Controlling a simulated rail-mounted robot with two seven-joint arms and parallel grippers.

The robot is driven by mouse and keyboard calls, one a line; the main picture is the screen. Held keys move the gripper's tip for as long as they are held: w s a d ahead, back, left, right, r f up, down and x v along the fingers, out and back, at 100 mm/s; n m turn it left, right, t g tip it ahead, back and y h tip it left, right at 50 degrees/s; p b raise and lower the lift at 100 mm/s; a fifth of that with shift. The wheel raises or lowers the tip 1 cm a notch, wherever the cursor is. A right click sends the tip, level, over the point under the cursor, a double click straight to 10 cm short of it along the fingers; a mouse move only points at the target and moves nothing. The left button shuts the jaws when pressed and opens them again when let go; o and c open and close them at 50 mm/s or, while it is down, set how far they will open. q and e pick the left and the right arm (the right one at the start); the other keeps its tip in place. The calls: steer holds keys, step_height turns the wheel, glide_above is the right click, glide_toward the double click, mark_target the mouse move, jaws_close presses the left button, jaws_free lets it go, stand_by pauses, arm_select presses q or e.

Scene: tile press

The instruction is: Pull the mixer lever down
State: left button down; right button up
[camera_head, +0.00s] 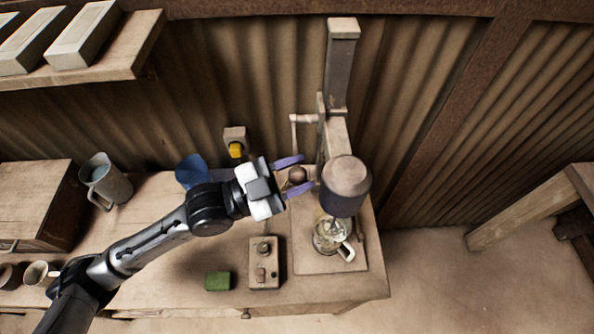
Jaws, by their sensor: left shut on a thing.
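The mixer (346,185) stands on the right part of the workbench, with a tall post behind and a rounded brown and dark head. A glass jug (329,236) with a handle stands on the mixer's base below the head. The lever's round brown knob (298,175) shows left of the head. My left gripper (295,175) reaches in from the left, its two purple fingers on either side of the knob, shut on it. The rest of the lever is partly hidden. My right gripper is not in view.
A control box (264,262) and a green block (218,281) lie near the front edge. A blue cup (190,170) and a metal pitcher (105,181) stand behind my left arm. A yellow-fronted wall box (236,146) is behind. Open floor lies right of the bench.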

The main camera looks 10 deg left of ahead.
arm_select(q)
steer(key=c, duration=1)
jaws_free()
steer(key=shift+w+f, duration=0.1)
steer(key=shift+f, duration=0.05)
steer(key=shift+o, duration=1.1)
steer(key=b+v, duration=0.3)
steer(key=v, duration=1)
steer(key=shift+s+a, duration=0.25)
steer(key=shift+a, duration=0.1)
steer(key=shift+c, duration=0.2)
